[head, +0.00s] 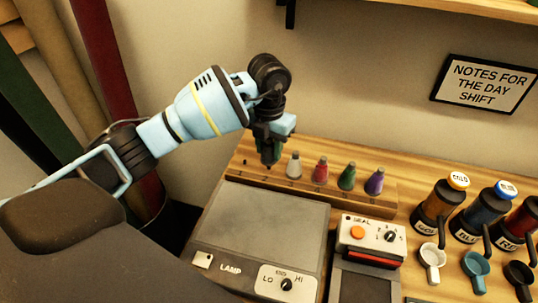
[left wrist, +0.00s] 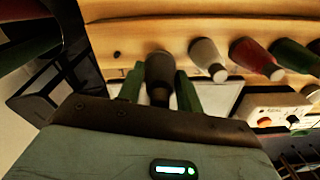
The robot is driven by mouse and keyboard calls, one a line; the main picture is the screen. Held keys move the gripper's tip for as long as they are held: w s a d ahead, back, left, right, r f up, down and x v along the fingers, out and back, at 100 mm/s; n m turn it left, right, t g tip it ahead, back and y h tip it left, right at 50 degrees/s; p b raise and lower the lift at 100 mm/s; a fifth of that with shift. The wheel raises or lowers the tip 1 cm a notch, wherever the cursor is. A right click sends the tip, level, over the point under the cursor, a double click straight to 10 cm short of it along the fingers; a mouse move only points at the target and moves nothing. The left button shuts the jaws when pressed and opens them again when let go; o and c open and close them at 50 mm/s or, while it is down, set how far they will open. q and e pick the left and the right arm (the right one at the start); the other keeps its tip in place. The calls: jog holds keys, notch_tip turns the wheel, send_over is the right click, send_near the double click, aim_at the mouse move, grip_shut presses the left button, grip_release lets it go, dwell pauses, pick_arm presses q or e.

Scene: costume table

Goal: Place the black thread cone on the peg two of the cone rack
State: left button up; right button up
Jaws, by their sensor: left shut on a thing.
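The black thread cone (left wrist: 160,72) is between the two green fingers of my left gripper (left wrist: 159,90) in the left wrist view. The gripper is shut on it. In the head view my left gripper (head: 270,158) points down over the left part of the wooden cone rack (head: 335,187) and mostly hides the cone. The held cone is just left of the white cone (head: 294,165), in line with the row. An empty peg (head: 245,162) shows at the rack's left end. I cannot tell whether the cone touches the rack or a peg. My right gripper is not in view.
A red cone (head: 320,171), a green cone (head: 347,176) and a purple cone (head: 374,181) stand farther right on the rack. In front are a lamp box (head: 262,222) and a sealer (head: 370,236). Bottles (head: 438,207) and mugs (head: 431,262) stand at the right.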

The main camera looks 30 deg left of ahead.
aim_at(269, 156)
pick_arm(q)
jog(key=shift+w+a+f, duration=0.15)
jog(key=shift+w+f, duration=0.05)
jog(key=shift+f, duration=1.55)
jog(key=shift+f, duration=0.15)
jog(key=o, duration=1)
notch_tip(269, 156, up, 12)
jog(key=shift+r, duration=0.15)
